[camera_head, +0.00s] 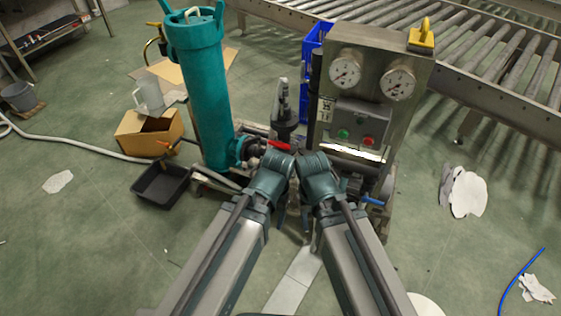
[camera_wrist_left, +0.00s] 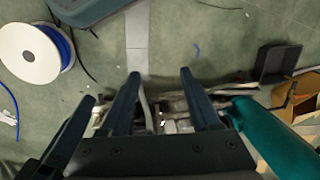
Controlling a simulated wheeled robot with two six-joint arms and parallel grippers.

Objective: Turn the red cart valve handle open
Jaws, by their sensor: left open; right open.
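The red valve handle (camera_head: 279,145) shows in the head view as a short bar beside the foot of the teal filter cylinder (camera_head: 202,90). My left gripper (camera_head: 281,206) is just in front of and below it, apart from it as far as I can tell. In the left wrist view its two dark fingers (camera_wrist_left: 160,78) are spread with nothing between them; the red handle does not show there. My right gripper (camera_head: 307,212) is close beside the left one, its fingers pointing down, open and largely hidden by its own wrist.
The steel control box (camera_head: 377,70) with two gauges stands at the back right, a blue lever (camera_head: 372,201) below it. A black tray (camera_head: 163,184) and a cardboard box (camera_head: 148,132) are left. A white cable spool (camera_wrist_left: 34,53) lies on the floor.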

